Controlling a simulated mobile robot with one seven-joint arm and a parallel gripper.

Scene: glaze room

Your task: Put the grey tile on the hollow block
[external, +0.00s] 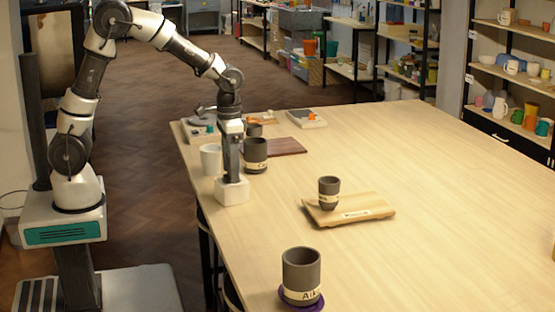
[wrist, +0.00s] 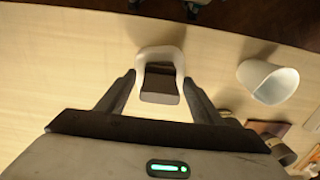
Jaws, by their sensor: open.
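The white hollow block (external: 232,194) stands near the table's left edge, directly below my gripper (external: 231,172). In the wrist view the block (wrist: 160,52) lies ahead between the fingertips. A dark grey piece, which looks like the grey tile (wrist: 160,98), shows within the block's white outline. It appears to stand upright on or in the block, but I cannot tell exactly how it is seated. My gripper (wrist: 160,82) is open, with a finger on each side and visible gaps to the grey piece. In the external view the fingers and this piece blend together.
A white cup (external: 210,160) and a dark cup (external: 256,155) stand close behind the block. A brown board (external: 286,147) lies behind them. A dark cup (external: 329,192) stands on a wooden board (external: 372,209); another (external: 301,270) stands at the front. The table's right is clear.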

